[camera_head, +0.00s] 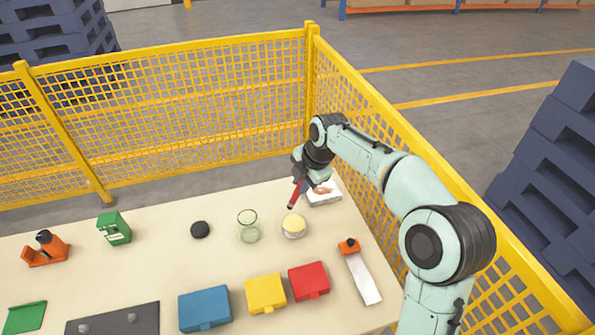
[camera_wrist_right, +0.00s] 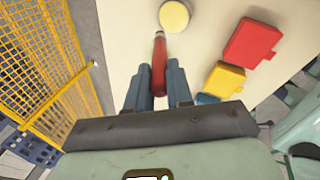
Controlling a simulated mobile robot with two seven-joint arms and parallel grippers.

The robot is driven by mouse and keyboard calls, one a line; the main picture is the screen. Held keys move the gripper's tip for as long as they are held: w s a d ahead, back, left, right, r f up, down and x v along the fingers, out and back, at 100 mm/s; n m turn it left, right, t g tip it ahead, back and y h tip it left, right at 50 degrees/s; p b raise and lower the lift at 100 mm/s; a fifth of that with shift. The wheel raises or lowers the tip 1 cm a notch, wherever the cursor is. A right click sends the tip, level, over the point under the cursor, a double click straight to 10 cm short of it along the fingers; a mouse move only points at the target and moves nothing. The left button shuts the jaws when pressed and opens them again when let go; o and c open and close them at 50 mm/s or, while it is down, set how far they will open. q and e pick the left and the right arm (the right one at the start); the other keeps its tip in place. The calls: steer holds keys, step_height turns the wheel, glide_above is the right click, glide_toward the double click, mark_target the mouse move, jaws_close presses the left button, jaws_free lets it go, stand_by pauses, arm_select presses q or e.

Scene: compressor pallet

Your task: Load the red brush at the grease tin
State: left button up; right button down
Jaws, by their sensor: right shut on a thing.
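The red brush (camera_head: 295,194) is held in my right gripper (camera_head: 307,175) and tilts down and left in the head view, its dark tip in the air near the grease tin. In the right wrist view the brush (camera_wrist_right: 159,65) lies between the two fingers of my right gripper (camera_wrist_right: 159,82), its tip pointing at the tin. The grease tin (camera_head: 293,227) is a small round pot with pale yellow grease, standing on the table; it also shows in the wrist view (camera_wrist_right: 174,15). The tip looks apart from the grease. My left gripper is in neither view.
On the table (camera_head: 160,258) stand a glass jar (camera_head: 248,227), a black disc (camera_head: 200,230), blue (camera_head: 205,307), yellow (camera_head: 265,293) and red (camera_head: 309,280) boxes, and an orange-handled scraper (camera_head: 363,275). A white tray (camera_head: 324,195) lies behind the tin. Yellow mesh fencing (camera_head: 200,105) borders the table.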

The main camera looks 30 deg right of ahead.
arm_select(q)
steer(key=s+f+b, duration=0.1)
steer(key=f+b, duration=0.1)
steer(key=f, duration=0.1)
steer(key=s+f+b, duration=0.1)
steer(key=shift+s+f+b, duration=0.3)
arm_select(e)
step_height(320, 180, down, 6)
steer(key=shift+s+d+f+m, duration=0.25)
steer(key=shift+s+d+m, duration=0.15)
steer(key=shift+s, duration=0.05)
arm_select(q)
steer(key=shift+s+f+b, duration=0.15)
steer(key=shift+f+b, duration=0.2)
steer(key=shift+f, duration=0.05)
arm_select(e)
steer(key=shift+f, duration=0.65)
stand_by(1.0)
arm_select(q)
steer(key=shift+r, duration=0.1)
arm_select(e)
steer(key=shift+r+p, duration=2.15)
steer(key=shift+r, duration=1.45)
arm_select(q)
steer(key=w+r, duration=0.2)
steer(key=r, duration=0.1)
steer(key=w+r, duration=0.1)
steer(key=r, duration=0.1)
arm_select(e)
steer(key=shift+f, duration=0.1)
